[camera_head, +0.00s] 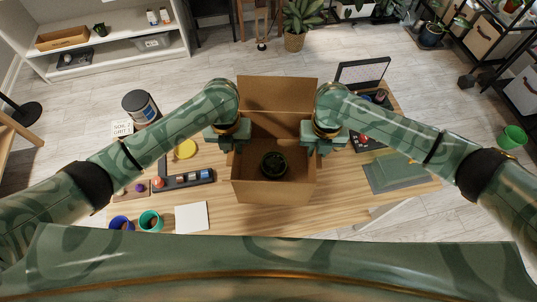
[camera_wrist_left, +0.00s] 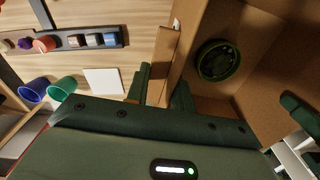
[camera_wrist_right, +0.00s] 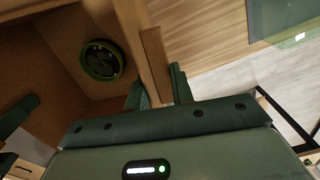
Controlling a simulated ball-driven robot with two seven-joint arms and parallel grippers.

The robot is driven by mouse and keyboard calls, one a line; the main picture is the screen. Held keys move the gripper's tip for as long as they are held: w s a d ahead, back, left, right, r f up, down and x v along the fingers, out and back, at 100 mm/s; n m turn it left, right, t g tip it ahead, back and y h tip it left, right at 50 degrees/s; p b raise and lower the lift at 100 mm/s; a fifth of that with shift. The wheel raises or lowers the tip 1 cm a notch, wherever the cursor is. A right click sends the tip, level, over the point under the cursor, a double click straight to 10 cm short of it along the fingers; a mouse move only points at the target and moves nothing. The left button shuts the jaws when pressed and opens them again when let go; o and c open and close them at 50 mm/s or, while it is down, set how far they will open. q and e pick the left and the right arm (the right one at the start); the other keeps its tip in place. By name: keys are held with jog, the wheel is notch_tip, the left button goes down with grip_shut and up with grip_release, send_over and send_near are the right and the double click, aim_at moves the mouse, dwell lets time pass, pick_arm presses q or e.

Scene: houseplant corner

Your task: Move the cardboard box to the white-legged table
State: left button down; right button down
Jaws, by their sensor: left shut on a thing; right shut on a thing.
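The open cardboard box (camera_head: 272,191) is in the middle of the head view, over the wooden tabletop (camera_head: 340,195); I cannot tell whether it touches the top. A white leg (camera_head: 372,216) shows below the table's right side. A dark green round object (camera_head: 274,164) lies inside the box. My left gripper (camera_head: 233,144) is shut on the box's left side, and my right gripper (camera_head: 313,146) is shut on its right side. In the left wrist view the box (camera_wrist_left: 235,25) has its edge between the fingers; the right wrist view shows the same at the box's (camera_wrist_right: 60,35) other side.
Left of the box are a black tool tray (camera_head: 185,181), a yellow disc (camera_head: 186,149), a white square (camera_head: 191,218), a blue cup (camera_head: 121,222) and a teal cup (camera_head: 150,220). Right are a green mat (camera_head: 395,173) and an open black-framed case (camera_head: 362,72). A white shelf (camera_head: 115,50) stands far left.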

pick_arm(q)
jog(key=shift+a+f+b, duration=0.1)
jog(key=shift+f+b, duration=0.25)
jog(key=shift+f, duration=0.35)
pick_arm(e)
jog(key=shift+f, duration=0.7)
pick_arm(q)
jog(key=c, duration=1.2)
grip_release()
jog(key=shift+r, duration=0.2)
pick_arm(e)
jog(key=c, duration=1.2)
grip_release()
jog(key=shift+r, duration=0.2)
pick_arm(q)
jog(key=shift+r, duration=0.1)
pick_arm(e)
jog(key=shift+r, duration=0.35)
pick_arm(q)
notch_tip(320, 180, up, 12)
pick_arm(e)
notch_tip(320, 180, up, 11)
jog(key=shift+r, duration=0.15)
pick_arm(q)
jog(key=shift+s, duration=0.1)
pick_arm(e)
jog(key=shift+d, duration=0.1)
